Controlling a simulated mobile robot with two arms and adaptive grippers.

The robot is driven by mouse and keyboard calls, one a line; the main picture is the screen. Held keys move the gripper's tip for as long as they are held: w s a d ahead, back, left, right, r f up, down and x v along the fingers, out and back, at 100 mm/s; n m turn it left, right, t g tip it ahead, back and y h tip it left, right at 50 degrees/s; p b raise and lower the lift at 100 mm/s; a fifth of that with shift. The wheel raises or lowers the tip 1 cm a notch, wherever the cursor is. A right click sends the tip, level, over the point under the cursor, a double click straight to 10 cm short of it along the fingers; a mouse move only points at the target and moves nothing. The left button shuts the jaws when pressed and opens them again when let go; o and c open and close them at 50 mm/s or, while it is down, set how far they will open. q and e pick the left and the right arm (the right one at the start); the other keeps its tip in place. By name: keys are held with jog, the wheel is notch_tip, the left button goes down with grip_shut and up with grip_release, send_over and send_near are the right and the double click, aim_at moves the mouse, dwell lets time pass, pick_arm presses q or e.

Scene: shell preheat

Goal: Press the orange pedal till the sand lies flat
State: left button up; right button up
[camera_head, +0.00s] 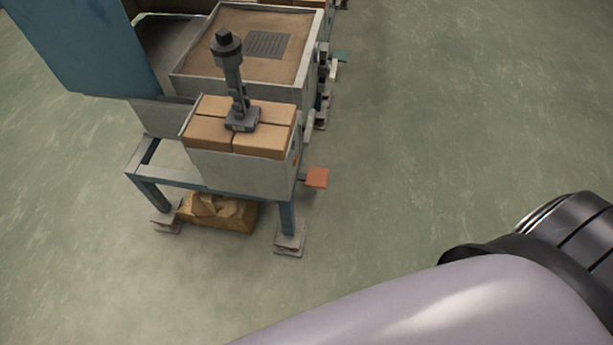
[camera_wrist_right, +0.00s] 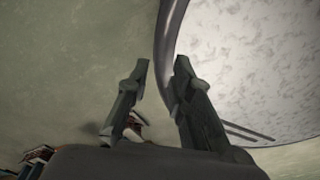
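The orange pedal (camera_head: 317,178) sticks out to the right of the machine's near end, low on its side. The brown sand (camera_head: 200,52) lies in a grey bin behind the tan blocks, with a dark slotted plate on it. In the head view one of my arms crosses the lower right, and no gripper shows there. In the right wrist view my right gripper (camera_wrist_right: 160,72) has its two fingers apart with nothing between them. My left gripper is not in view.
Several tan blocks (camera_head: 209,132) fill the near box, and a dark grey tool (camera_head: 232,75) stands on them. A teal pedal (camera_head: 340,56) sits farther back. A yellowish lump (camera_head: 222,213) lies under the frame. The green floor (camera_head: 450,130) to the right is clear.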

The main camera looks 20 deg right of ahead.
grip_shut()
dwell(1.2)
